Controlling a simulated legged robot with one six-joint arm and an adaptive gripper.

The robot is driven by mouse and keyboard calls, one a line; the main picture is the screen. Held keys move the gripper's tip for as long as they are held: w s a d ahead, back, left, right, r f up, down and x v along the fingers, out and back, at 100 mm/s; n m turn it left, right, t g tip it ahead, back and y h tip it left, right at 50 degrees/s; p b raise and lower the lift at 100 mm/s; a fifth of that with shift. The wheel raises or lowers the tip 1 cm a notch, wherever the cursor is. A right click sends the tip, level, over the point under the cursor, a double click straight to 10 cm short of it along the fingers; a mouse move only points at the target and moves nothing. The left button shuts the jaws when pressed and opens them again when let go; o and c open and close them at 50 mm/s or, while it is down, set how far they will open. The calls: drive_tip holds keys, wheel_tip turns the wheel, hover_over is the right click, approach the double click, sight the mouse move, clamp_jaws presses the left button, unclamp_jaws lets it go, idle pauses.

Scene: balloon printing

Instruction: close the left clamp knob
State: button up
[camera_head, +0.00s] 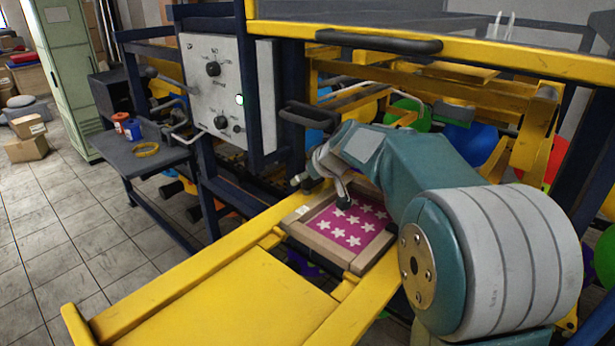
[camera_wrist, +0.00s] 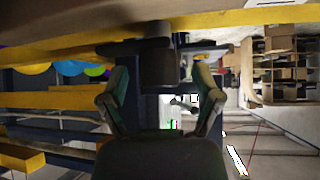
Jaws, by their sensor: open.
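A wooden frame (camera_head: 305,233) with a pink, white-starred screen (camera_head: 348,224) lies on the yellow rails. My gripper (camera_head: 322,188) is over the back left part of this frame, below my teal arm. In the wrist view my gripper (camera_wrist: 160,76) has its two fingers spread apart. A dark block (camera_wrist: 158,66) shows between and beyond them, and I cannot tell whether it is the clamp knob. I cannot make out the left clamp knob clearly in the head view; the arm and gripper cover much of that area. Contact with the frame cannot be told.
A grey control panel (camera_head: 213,90) with black knobs and a green light stands left of the frame. A black handle (camera_head: 378,42) runs along the upper yellow beam. A side table (camera_head: 130,160) holds small jars and a yellow ring. Open tiled floor (camera_head: 50,240) lies left.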

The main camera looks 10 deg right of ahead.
clamp_jaws()
drive_tip(key=shift+m+h, duration=0.4)
drive_tip(key=shift+m, duration=0.1)
drive_tip(key=shift+a+f+m+t+h, duration=0.1)
drive_tip(key=shift+m+t+h, duration=0.3)
drive_tip(key=shift+m+h, duration=0.95)
drive_tip(key=shift+m+g+h, duration=0.3)
drive_tip(key=shift+m+h, duration=1.45)
drive_tip(key=shift+m, duration=0.9)
drive_tip(key=m+g+h, duration=0.1)
drive_tip(key=m, duration=0.1)
drive_tip(key=m+g+h, duration=0.1)
drive_tip(key=m+h, duration=0.1)
drive_tip(key=m, duration=0.1)
drive_tip(key=shift+a, duration=0.15)
drive_tip(key=shift+m+g+h, duration=1)
drive_tip(key=shift+m+g, duration=0.3)
drive_tip(key=shift+m, duration=0.6)
